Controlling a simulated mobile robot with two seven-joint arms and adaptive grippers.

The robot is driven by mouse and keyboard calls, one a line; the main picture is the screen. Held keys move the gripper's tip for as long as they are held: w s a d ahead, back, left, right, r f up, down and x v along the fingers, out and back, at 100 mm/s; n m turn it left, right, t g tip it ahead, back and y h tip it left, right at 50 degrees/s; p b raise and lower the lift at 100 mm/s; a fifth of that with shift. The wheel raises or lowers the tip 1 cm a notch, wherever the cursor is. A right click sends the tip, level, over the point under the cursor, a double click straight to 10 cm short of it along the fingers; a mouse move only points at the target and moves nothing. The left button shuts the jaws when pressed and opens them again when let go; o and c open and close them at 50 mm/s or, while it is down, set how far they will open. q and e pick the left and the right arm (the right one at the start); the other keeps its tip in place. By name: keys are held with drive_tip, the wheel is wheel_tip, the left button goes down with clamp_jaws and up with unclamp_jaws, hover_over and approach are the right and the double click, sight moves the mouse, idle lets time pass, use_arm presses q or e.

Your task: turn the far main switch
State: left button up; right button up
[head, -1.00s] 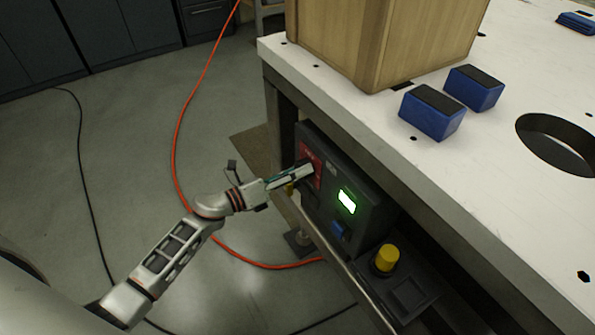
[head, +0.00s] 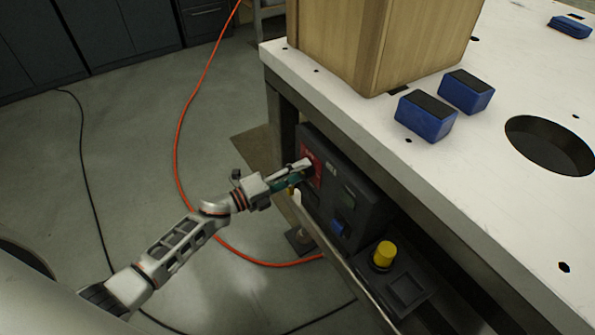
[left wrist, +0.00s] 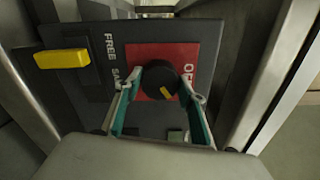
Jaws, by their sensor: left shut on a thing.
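The main switch is a round black knob (left wrist: 160,80) with a yellow mark, on a red plate (left wrist: 187,57) with white lettering. The red plate also shows at the far end of the dark control panel in the head view (head: 314,180). My left gripper (left wrist: 166,88) is shut on the knob, a finger on either side. In the head view the gripper (head: 305,166) reaches the panel from the left and hides most of the knob. The yellow mark points to the lower right in the wrist view. My right gripper is not in view.
The panel's display (head: 348,195) is dark. A yellow bar handle (left wrist: 62,58) sits beside the red plate. A yellow knob (head: 385,252) stands nearer. The white tabletop (head: 470,190) overhangs the panel; blue blocks (head: 426,118) and a wooden box (head: 375,45) stand on it.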

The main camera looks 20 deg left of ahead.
use_arm(q)
drive_tip(key=n+p, duration=0.3)
drive_tip(key=n, duration=0.8)
drive_tip(key=shift+n, duration=0.3)
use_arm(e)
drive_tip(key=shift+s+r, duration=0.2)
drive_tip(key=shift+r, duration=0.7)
use_arm(q)
drive_tip(key=shift+p, duration=0.3)
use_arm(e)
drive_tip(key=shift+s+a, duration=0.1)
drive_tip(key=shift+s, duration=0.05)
use_arm(q)
drive_tip(key=o, duration=1.1)
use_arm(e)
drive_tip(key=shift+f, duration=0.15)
use_arm(q)
drive_tip(key=shift+s+a+f, duration=0.1)
drive_tip(key=shift+s, duration=0.05)
drive_tip(key=v, duration=1.1)
drive_tip(key=shift+s, duration=0.35)
